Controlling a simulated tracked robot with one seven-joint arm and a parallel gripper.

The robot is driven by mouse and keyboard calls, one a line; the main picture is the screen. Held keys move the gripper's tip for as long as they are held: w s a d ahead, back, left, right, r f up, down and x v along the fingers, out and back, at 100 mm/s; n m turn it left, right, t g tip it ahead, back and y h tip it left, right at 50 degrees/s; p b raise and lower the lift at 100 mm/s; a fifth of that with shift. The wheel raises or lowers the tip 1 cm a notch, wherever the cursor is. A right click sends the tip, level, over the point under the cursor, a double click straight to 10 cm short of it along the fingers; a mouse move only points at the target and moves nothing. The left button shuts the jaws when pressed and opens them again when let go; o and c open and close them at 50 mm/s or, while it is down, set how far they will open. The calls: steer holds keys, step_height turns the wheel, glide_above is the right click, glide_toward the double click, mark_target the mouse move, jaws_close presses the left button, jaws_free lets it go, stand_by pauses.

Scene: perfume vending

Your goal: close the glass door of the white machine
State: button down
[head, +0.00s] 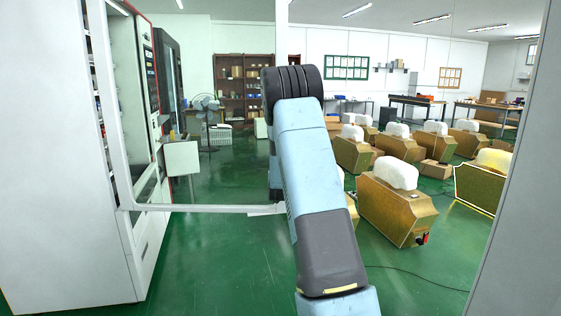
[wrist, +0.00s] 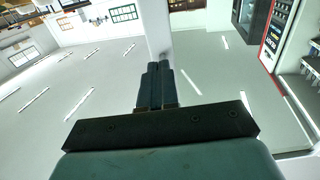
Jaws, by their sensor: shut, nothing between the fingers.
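The white machine (head: 60,160) stands at the left in the head view, with its shelves partly visible through the opening. Its glass door stands open across the middle; its white frame (head: 195,208) shows along the bottom and as an upright bar (head: 282,30) behind my arm. The glass is clear. My gripper is hidden behind my arm in the head view. In the wrist view my gripper (wrist: 155,70) is shut and empty. A white upright bar, apparently the door frame (wrist: 157,28), lies just beyond the fingertips. I cannot tell whether they touch.
A small white cabinet (head: 182,158) and a fan (head: 207,108) stand beyond the door. Several gold boxes with white tops (head: 398,205) fill the right side. A grey panel edge (head: 515,180) stands at the far right. Green floor (head: 215,265) is clear in front.

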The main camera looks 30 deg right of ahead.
steer(key=x, duration=1.4)
steer(key=shift+f, duration=0.1)
